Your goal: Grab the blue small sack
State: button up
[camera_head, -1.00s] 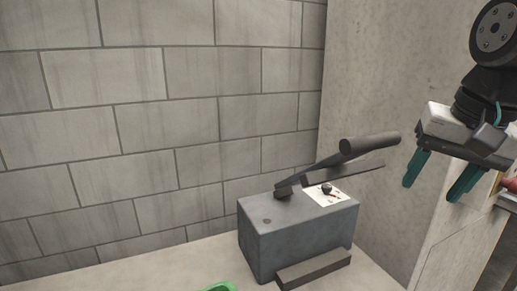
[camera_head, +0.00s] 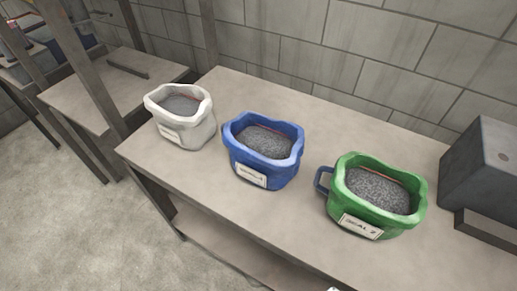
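The blue small sack (camera_head: 262,163) stands upright and open-topped on the table (camera_head: 240,98), near the middle of the head view. It holds grey granular material and has a white label on its front. A white sack (camera_head: 181,131) stands to its left and a green sack (camera_head: 372,213) to its right, both with similar grey contents. The three sacks stand apart in a row. My gripper is outside the current view, so its state does not show.
A dark grey metal box (camera_head: 483,163) stands at the table's right end. A grey block wall (camera_head: 330,52) runs behind the table. A second table (camera_head: 110,88) with upright posts is at the left. Bare floor (camera_head: 60,225) lies in front.

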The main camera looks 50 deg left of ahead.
aim_at(267, 151)
jog(key=u, duration=0.8)
jog(key=k, duration=0.3)
jog(key=u, duration=1.4)
jog(key=k, duration=0.6)
jog(key=z, duration=0.85)
jog(key=i, duration=0.5)
